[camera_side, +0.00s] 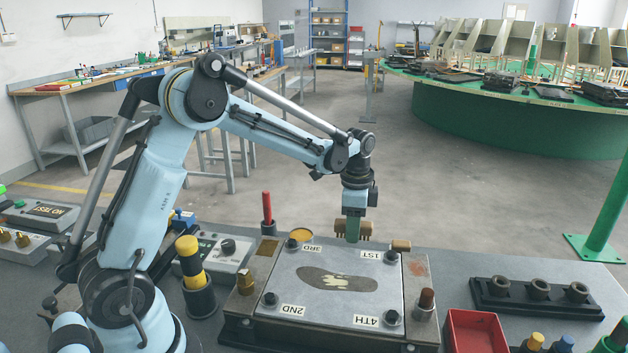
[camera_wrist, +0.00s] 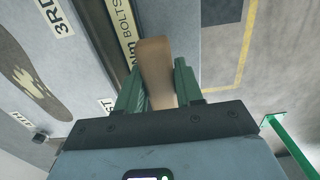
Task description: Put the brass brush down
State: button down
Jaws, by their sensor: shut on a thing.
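My gripper (camera_side: 354,228) points down just behind the far edge of the mould plate. It is shut on the brass brush, whose brown, tooth-like end (camera_side: 367,231) shows beside the fingers in the side view. In the wrist view the brush's tan body (camera_wrist: 154,65) stands between the green fingers of my gripper (camera_wrist: 158,85). The fingers hide part of the brush. I cannot tell whether the brush touches the bench.
The mould plate (camera_side: 372,282) has corner bolts and labels 1ST to 4TH. A small brown block (camera_side: 401,246) sits at its far right corner. A red tray (camera_side: 474,330) and black holder (camera_side: 537,302) stand right. A red-handled tool (camera_side: 267,208) stands upright left.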

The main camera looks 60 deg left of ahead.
jog(key=shift+w+a+f, duration=0.2)
jog(key=shift+a+f, duration=0.2)
jog(key=shift+a, duration=0.1)
jog(key=shift+w+a+f, duration=0.15)
jog(key=shift+a+f, duration=0.2)
jog(key=shift+a, duration=0.15)
jog(key=shift+f, duration=1.85)
jog(key=shift+f, duration=0.1)
jog(key=shift+f, duration=0.55)
jog(key=c, duration=1)
grip_release()
notch_tip(320, 180, up, 12)
jog(key=s+d+r+n+t, duration=0.35)
jog(key=s+d+r, duration=0.2)
jog(key=s, duration=0.25)
jog(key=shift+s+d+f+n+t, duration=0.5)
jog(key=shift+s+n, duration=0.4)
jog(key=shift+s, duration=0.55)
jog(key=shift+s+d+f+n+t, duration=0.35)
jog(key=shift+s+d+n+t, duration=0.5)
jog(key=shift+s, duration=0.65)
jog(key=shift+s+d+f+n+t, duration=0.45)
jog(key=shift+s+n, duration=0.55)
jog(key=shift+s, duration=0.45)
